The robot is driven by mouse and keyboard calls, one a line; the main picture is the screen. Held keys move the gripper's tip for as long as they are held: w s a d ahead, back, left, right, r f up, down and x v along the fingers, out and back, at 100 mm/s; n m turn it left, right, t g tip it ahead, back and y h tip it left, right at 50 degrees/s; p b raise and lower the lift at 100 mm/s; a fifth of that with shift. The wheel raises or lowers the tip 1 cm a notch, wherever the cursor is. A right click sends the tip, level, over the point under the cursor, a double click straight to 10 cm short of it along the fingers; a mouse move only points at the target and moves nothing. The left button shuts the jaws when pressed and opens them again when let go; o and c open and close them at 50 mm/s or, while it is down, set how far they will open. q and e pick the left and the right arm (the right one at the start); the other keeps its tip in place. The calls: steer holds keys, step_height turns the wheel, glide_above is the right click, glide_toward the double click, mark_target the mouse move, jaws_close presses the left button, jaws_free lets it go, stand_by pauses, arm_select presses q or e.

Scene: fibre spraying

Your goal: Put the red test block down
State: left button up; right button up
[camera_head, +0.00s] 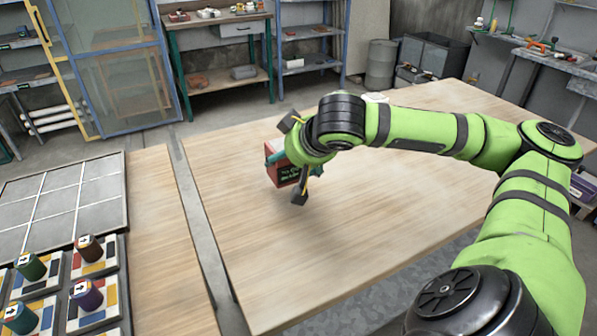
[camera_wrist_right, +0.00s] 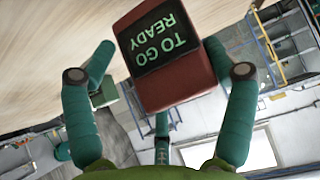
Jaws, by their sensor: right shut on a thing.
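I cannot tell whether the block touches the table. My left gripper is not in view.
A second wooden table (camera_head: 165,240) lies to the left across a narrow gap. It carries a grey gridded panel (camera_head: 60,195) and several coloured cylinders on patterned cards (camera_head: 93,257). The big table is bare in front of the block. Shelves (camera_head: 225,80) stand behind.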

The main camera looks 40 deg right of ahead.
mark_target(298, 172)
steer(key=shift+s+d+f, duration=0.1)
steer(key=shift+d+f, duration=0.15)
steer(key=shift+d, duration=0.4)
steer(key=shift+f, duration=0.2)
steer(key=shift+f+b, duration=0.35)
steer(key=shift+f, duration=1.45)
steer(key=shift+f, duration=0.15)
steer(key=o, duration=1.5)
